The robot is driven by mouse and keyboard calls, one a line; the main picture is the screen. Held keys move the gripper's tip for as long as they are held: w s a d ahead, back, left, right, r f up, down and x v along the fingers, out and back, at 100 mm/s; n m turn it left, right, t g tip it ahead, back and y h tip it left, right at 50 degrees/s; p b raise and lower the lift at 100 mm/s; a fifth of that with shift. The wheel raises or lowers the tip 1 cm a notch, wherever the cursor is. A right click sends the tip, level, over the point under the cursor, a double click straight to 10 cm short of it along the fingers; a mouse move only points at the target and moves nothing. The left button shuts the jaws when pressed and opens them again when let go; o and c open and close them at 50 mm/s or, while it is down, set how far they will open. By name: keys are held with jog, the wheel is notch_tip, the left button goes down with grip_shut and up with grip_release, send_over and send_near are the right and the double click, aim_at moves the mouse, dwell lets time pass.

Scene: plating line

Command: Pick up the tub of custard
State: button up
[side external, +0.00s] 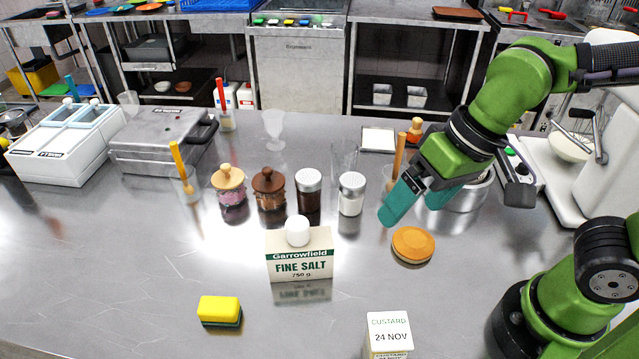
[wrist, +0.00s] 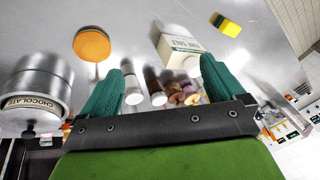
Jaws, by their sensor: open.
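The tub of custard (side external: 388,335) is a white container with a green-edged label reading CUSTARD 24 NOV. It stands at the front of the steel counter in the side view, its lower part cut off by the picture's edge. I cannot make it out in the wrist view. My gripper (side external: 418,206) is over the counter, farther back than the tub and apart from it. Its two teal fingers are spread in the wrist view (wrist: 166,72), with nothing held between them.
A salt carton (side external: 300,264) with a white knob-like thing at its top stands left of my gripper. Jars and shakers (side external: 351,196) stand behind. A CHOCOLATE pot (wrist: 38,85) is close by.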

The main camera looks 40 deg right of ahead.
jog(key=s+a+f+m+g+h, duration=0.25)
jog(key=s+a, duration=0.25)
jog(key=a, duration=0.3)
jog(key=m, duration=0.4)
send_near(390, 330)
jog(key=shift+g, duration=0.35)
jog(key=f, duration=0.2)
jog(key=w+f, duration=0.1)
jog(key=f, duration=0.2)
jog(key=shift+f, duration=0.2)
jog(key=shift+s+a+f, duration=0.1)
jog(key=shift+f, duration=1.25)
jog(key=shift+s+a+f, duration=0.1)
jog(key=shift+s+f, duration=0.05)
jog(key=shift+f, duration=1.25)
